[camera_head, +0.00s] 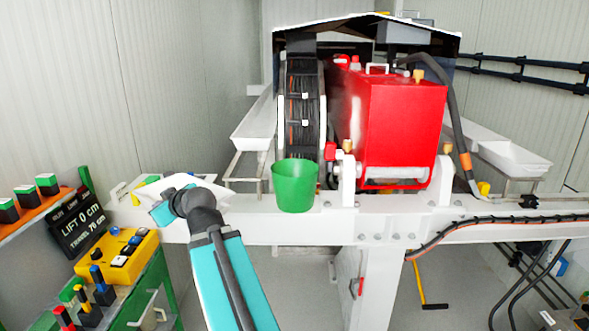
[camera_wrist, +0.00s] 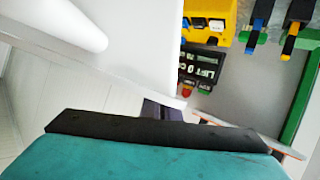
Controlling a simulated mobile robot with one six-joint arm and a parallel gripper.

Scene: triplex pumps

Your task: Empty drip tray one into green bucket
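The green bucket (camera_head: 295,188) stands upright at the front edge of the white beam, in the middle of the head view. A white trough-like tray (camera_head: 256,120) hangs left of the cable reel, and another (camera_head: 490,148) lies right of the red tank; no number shows on either. My gripper (camera_head: 163,210) is at the left, left of the bucket and apart from it, mostly hidden by my wrist. A pale white piece (camera_head: 182,184) shows right behind it; I cannot tell whether it is held. In the wrist view a teal part with a black edge (camera_wrist: 155,130) fills the bottom; its fingers cannot be made out.
The red tank (camera_head: 400,125) and black cable reel (camera_head: 303,110) stand behind the bucket. A yellow control box (camera_head: 118,256) and black lift display (camera_head: 78,225) sit at the left, close to my arm. The white beam (camera_head: 400,228) runs across. Hoses (camera_head: 460,232) lie at the right.

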